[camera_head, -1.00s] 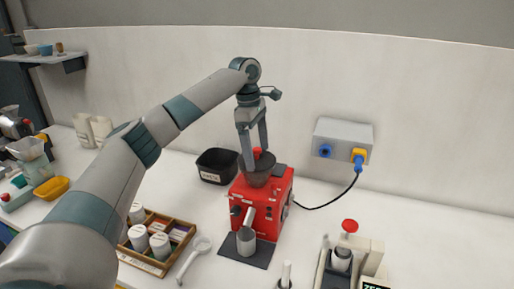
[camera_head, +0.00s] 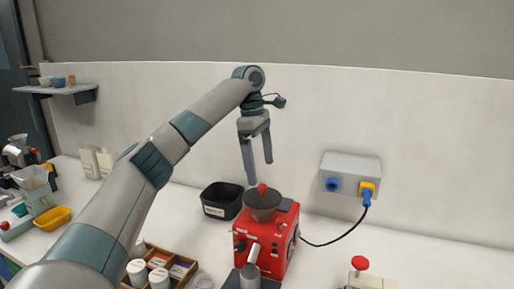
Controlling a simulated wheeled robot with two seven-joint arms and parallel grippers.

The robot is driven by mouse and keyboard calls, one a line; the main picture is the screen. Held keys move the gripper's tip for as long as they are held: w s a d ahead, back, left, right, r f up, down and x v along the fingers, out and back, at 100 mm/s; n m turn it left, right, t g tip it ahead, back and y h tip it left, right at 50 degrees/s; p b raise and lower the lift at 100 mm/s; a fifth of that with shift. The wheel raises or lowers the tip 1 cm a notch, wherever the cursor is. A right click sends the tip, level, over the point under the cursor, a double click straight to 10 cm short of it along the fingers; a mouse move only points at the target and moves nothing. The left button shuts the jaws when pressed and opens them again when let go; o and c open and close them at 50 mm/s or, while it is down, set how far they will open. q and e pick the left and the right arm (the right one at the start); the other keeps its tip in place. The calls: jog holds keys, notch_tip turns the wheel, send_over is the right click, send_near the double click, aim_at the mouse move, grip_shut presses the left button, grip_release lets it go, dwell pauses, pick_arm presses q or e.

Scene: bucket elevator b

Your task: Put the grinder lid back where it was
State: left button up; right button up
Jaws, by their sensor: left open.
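The red grinder (camera_head: 268,240) stands on the white counter in the middle of the head view. The dark grinder lid (camera_head: 262,199) with a red knob sits on top of the grinder's hopper and looks roughly level. My left gripper (camera_head: 260,172) is open and empty, fingers pointing down, above the lid and apart from it in the picture. My right gripper does not show.
A black labelled bin (camera_head: 222,201) stands behind and left of the grinder. A grey socket box (camera_head: 350,178) on the wall has a cable running to the grinder. A wooden tray (camera_head: 183,262) with white canisters is at front left. Counter to the right is partly clear.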

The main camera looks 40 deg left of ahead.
pick_arm(q)
notch_tip(320, 180, up, 7)
jog(key=a, duration=0.1)
jog(key=shift+f, duration=0.2)
